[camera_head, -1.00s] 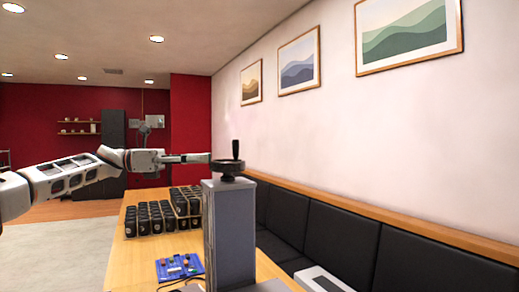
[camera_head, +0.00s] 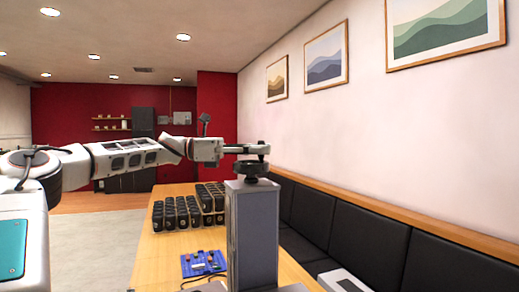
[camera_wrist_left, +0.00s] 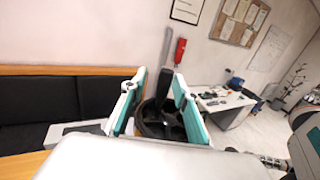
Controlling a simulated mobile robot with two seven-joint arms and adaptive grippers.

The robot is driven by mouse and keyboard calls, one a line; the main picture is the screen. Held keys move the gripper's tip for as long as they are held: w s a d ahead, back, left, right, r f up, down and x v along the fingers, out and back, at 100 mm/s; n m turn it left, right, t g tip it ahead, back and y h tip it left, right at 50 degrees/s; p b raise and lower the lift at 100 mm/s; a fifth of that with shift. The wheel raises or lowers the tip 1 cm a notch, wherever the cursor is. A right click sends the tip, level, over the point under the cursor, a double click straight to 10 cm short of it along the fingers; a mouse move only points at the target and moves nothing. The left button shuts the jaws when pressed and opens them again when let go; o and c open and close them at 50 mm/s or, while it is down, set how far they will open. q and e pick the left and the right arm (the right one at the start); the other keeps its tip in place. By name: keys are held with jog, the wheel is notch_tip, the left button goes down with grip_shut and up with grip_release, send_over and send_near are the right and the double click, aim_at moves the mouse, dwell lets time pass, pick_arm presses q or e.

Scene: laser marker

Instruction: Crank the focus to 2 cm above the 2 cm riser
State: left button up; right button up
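The laser marker's grey column (camera_head: 252,235) stands upright on the table, with a black handwheel (camera_head: 251,170) on top. My left gripper (camera_head: 262,149) is at the wheel's top and hides its upright crank handle in the head view. In the left wrist view, the black crank handle (camera_wrist_left: 165,88) stands between the teal-padded fingers of my left gripper (camera_wrist_left: 156,88), over the spoked wheel (camera_wrist_left: 160,122). The fingers are open, with a gap on the left side; the handle is close to the right finger, and contact cannot be told. My right gripper, the 2 cm riser and any height scale are not visible.
Several black cups or canisters (camera_head: 180,213) stand in rows on the wooden table (camera_head: 165,255). A blue board (camera_head: 203,264) with small parts lies near the column. A black padded bench (camera_head: 345,232) runs along the right wall.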

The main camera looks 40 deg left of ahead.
pick_arm(q)
jog(key=shift+c, duration=0.3)
grip_shut()
jog(key=shift+b, duration=0.45)
